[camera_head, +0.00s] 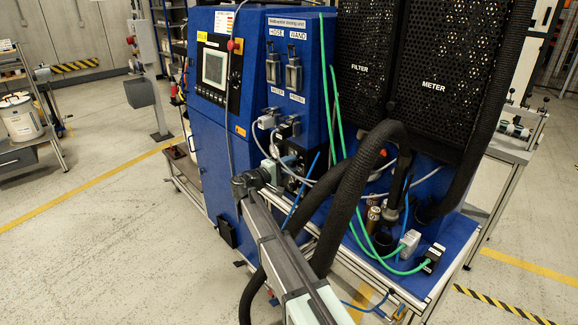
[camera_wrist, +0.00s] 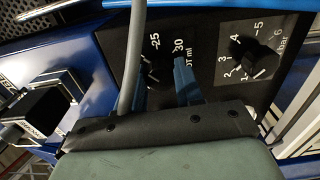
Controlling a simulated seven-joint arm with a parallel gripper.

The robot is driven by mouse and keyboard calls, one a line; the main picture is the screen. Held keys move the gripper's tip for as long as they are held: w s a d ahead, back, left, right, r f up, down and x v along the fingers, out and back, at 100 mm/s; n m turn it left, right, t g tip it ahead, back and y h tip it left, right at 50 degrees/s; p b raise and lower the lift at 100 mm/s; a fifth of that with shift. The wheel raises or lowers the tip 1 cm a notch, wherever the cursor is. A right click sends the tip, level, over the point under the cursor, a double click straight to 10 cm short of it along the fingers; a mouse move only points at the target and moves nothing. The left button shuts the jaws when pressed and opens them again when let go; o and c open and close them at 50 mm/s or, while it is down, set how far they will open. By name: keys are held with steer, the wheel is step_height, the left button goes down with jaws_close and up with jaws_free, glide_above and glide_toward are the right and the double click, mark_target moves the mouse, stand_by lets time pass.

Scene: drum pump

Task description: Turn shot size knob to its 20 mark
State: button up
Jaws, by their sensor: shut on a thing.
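The black control panel (camera_wrist: 210,40) fills the upper middle of the wrist view, with "25", "30" and "ml" printed on it. The shot size knob (camera_wrist: 159,73) is a dark shape between my blue fingers, mostly hidden by them and by a grey cable. My gripper (camera_wrist: 163,82) is shut on the knob. The 20 mark and the knob's pointer cannot be made out. In the camera_head view my gripper (camera_head: 279,165) is at the side of the blue machine (camera_head: 225,140), and the knob is too small to tell there.
A second black knob (camera_wrist: 261,66) with a bar scale sits right of my gripper. The grey cable (camera_wrist: 134,55) crosses in front of my left finger. Thick black hoses (camera_head: 350,190) and green tubes (camera_head: 333,110) run close to my arm. Open floor (camera_head: 90,230) lies to the left.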

steer(key=o, duration=1)
steer(key=v, duration=1.3)
steer(key=shift+s+a, duration=0.25)
steer(key=shift+s, duration=0.05)
